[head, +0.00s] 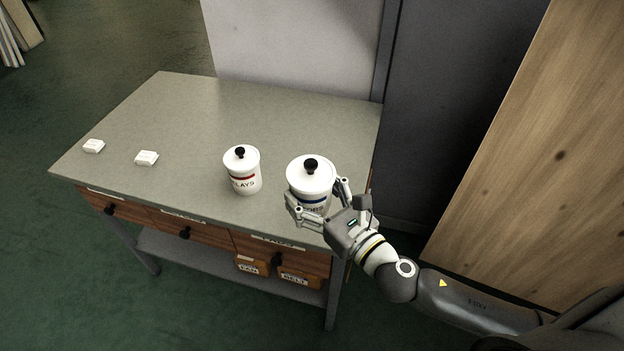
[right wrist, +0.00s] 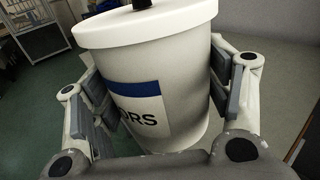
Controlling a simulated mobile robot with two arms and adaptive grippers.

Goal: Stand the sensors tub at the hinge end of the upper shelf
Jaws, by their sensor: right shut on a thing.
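The sensors tub (head: 310,178) is a white lidded tub with a black knob and a blue-banded label, of which the end "ORS" reads. It is at the right end of the grey table top in the head view. My right gripper (head: 318,205) is shut on it, with fingers on both sides. In the right wrist view the tub (right wrist: 178,75) fills the middle, tilted in the picture, between the pads of the gripper (right wrist: 155,105). I cannot tell whether its base touches the table. My left gripper is not in view. I cannot make out the upper shelf or its hinge end.
A second white tub (head: 242,172) with a red-banded label stands left of the sensors tub on the table (head: 270,108). Two small white blocks (head: 146,158) lie at the left. Drawers (head: 185,235) and a lower shelf (head: 210,268) are below. A wooden panel (head: 530,150) rises at right.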

